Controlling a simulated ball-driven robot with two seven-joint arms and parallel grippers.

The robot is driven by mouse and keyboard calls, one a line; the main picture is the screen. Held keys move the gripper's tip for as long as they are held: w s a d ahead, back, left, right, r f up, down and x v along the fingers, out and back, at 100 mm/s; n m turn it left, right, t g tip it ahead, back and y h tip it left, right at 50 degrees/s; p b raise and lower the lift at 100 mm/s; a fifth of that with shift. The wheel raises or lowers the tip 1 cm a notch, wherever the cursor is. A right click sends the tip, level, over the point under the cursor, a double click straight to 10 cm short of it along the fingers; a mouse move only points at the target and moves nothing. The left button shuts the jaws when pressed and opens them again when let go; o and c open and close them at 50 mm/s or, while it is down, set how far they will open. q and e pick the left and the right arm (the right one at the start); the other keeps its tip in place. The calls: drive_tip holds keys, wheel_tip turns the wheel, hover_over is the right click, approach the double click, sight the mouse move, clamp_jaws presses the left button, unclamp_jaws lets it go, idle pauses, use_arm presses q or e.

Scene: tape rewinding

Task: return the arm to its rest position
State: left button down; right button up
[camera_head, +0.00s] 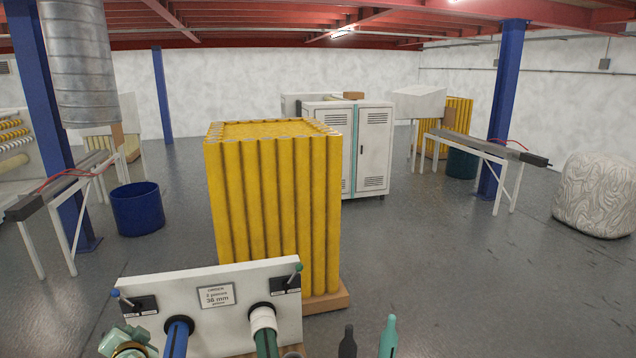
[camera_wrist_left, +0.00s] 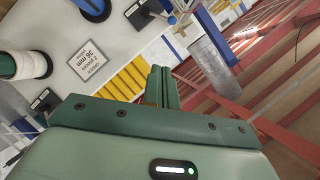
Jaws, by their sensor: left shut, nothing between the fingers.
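My left gripper (camera_head: 127,342) shows at the bottom left of the head view, green and partly cut off by the frame's lower edge. It is in front of the white rewinding panel (camera_head: 205,274), beside its left end. In the left wrist view its two green fingers (camera_wrist_left: 161,88) are together with nothing between them. The panel carries a blue spindle (camera_head: 177,338) and a green spindle with a white roll (camera_head: 263,320). The white roll also shows in the left wrist view (camera_wrist_left: 8,66). My right gripper is not in view.
A tall stack of yellow tubes (camera_head: 272,210) stands behind the panel. A blue bin (camera_head: 138,209) and a white cabinet (camera_head: 373,150) are farther off. Open floor lies to the right.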

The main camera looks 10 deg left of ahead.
use_arm(q)
drive_tip(key=s+d+m+g+h, duration=0.3)
drive_tip(key=s+d+m+h, duration=0.3)
drive_tip(key=s+d, duration=1.65)
drive_tip(key=s+d+f+n+g+h+b, duration=0.1)
drive_tip(key=d+f+b, duration=0.2)
drive_tip(key=f+b, duration=1.15)
drive_tip(key=s+d+f+g+h+b, duration=0.1)
drive_tip(key=d+f+g+h, duration=0.15)
drive_tip(key=f, duration=2.55)
drive_tip(key=s+f+n+b, duration=0.1)
drive_tip(key=s+f+b, duration=0.3)
drive_tip(key=s+f, duration=0.3)
drive_tip(key=s+f+n+g+b, duration=0.1)
drive_tip(key=s+f+b, duration=0.4)
drive_tip(key=f, duration=0.7)
drive_tip(key=s+f+g+b, duration=0.1)
drive_tip(key=s+f+b, duration=0.3)
drive_tip(key=s+f, duration=0.4)
wheel_tip(320, 180, down, 3)
drive_tip(key=shift+s+r+n+h, duration=0.15)
drive_tip(key=shift+s+n+h, duration=0.2)
drive_tip(key=shift+n+h, duration=0.1)
drive_tip(key=shift+s+g, duration=0.15)
drive_tip(key=shift+g, duration=0.2)
